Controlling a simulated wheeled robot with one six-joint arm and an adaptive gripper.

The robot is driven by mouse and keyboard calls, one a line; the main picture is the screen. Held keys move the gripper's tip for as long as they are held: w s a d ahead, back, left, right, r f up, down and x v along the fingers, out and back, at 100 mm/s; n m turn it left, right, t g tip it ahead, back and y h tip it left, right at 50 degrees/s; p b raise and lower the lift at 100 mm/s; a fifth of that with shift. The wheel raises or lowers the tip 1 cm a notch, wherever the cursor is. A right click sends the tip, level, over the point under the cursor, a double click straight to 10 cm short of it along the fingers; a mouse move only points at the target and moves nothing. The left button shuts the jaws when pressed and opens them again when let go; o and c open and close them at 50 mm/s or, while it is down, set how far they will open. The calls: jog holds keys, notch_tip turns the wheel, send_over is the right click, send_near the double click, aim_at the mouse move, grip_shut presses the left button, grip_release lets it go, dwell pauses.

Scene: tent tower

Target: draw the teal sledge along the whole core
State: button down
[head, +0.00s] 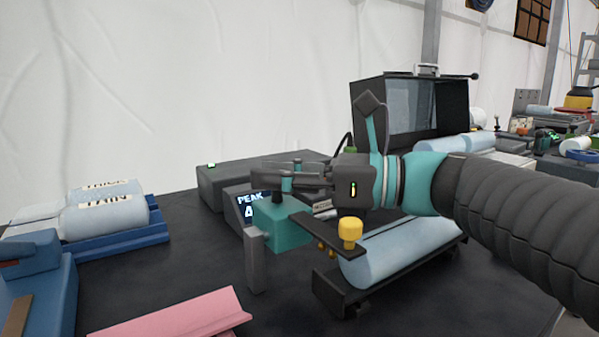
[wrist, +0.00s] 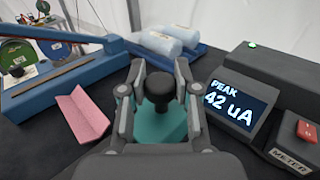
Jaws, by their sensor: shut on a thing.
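The teal sledge (head: 288,230) is a block with an upright handle. It stands at the left of the pale blue core (head: 405,250), which lies in a dark cradle (head: 335,290). My gripper (head: 290,178) is shut on the sledge's handle from above. In the wrist view the sledge (wrist: 165,128) lies under my gripper (wrist: 158,92), with the handle's black knob (wrist: 161,83) between the fingers. My gripper and arm hide part of the area behind the core; the core is out of the wrist view.
A meter display (wrist: 232,102) reads PEAK 42 uA. A yellow knob (head: 350,231) on a dark bracket stands at the core's near left end. A grey post (head: 255,260) stands close left of the sledge. A pink channel (head: 180,318) and blue tray (head: 125,236) with rolls lie farther left.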

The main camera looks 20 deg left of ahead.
jog(key=shift+s, duration=0.15)
jog(key=c, duration=0.8)
grip_release()
jog(key=shift+s+a, duration=0.15)
jog(key=shift+a, duration=0.05)
jog(key=shift+d, duration=0.15)
jog(key=shift+w+d, duration=0.15)
jog(key=shift+w, duration=0.05)
jog(key=d, duration=0.3)
jog(key=w+d, duration=0.1)
jog(key=d, duration=0.7)
jog(key=shift+w+d, duration=0.2)
jog(key=shift+w, duration=0.15)
